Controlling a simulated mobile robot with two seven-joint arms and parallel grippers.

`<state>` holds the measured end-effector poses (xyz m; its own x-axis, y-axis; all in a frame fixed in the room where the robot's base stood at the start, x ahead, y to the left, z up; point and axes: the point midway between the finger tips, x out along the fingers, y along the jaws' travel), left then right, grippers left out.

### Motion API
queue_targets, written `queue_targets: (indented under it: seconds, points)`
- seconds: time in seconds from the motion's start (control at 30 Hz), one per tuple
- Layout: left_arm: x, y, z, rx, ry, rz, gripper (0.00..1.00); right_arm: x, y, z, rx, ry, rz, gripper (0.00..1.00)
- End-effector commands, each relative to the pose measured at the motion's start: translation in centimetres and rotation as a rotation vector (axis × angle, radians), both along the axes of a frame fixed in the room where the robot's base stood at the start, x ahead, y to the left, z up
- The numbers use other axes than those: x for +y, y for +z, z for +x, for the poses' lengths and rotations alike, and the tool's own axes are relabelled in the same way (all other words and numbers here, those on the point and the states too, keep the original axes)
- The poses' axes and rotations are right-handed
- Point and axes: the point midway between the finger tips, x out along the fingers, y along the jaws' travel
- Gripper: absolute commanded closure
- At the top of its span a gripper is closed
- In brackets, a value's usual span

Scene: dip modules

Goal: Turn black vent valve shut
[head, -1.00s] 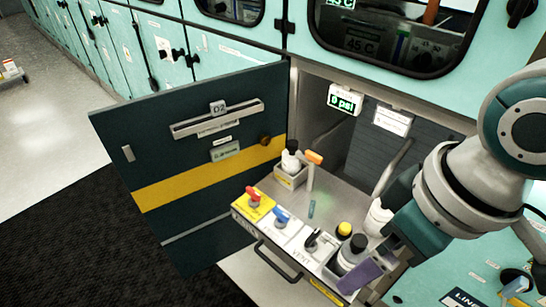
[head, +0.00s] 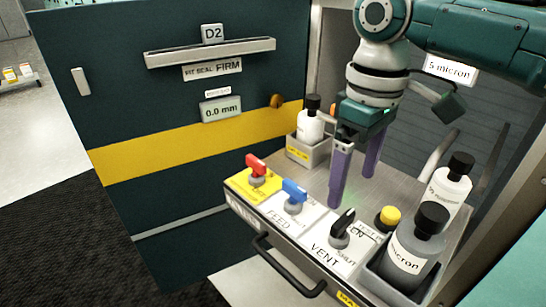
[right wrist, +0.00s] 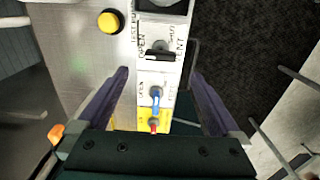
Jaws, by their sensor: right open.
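The black vent valve (head: 343,227) stands on a white plate marked VENT at the front of the metal shelf. The right wrist view shows its black handle (right wrist: 160,56) lying crosswise, with OPEN and SHUT marks beside it; I cannot tell its exact setting. My right gripper (head: 352,190) is open and empty, its purple fingers pointing down above the shelf, behind the vent valve in the head view. In the right wrist view the gripper (right wrist: 161,78) has its fingers on either side of the valve row, apart from the handle. My left gripper is not in view.
A red valve (head: 257,167) and a blue valve (head: 294,190) stand left of the vent valve. A yellow button (head: 389,216) and a grey bottle (head: 415,245) in a bin are close on its right. A white bottle (head: 311,122) stands behind. The dark door (head: 190,110) hangs open left.

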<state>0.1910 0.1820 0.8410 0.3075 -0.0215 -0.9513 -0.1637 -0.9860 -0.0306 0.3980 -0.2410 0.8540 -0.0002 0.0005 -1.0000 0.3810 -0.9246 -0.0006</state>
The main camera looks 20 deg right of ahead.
Motion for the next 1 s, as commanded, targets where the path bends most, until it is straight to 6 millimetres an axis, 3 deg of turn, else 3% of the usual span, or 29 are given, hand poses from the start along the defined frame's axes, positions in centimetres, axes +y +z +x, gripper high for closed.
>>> queue_targets:
  seconds: [0.2, 0.4, 0.8, 1.0]
  points:
    - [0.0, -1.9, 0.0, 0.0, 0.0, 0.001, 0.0, 0.0, -4.8, -0.1, 0.004, 0.0, -0.002, 0.0]
    - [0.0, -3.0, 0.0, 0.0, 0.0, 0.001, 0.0, 0.0, -7.5, -0.1, 0.002, 0.001, -0.001, 0.0]
    - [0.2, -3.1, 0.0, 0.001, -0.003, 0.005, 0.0, 0.0, -8.1, -0.1, 0.001, 0.002, -0.001, 0.01]
    - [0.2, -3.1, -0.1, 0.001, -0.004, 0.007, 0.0, 0.0, -8.1, -0.1, 0.001, 0.002, -0.001, 0.24]
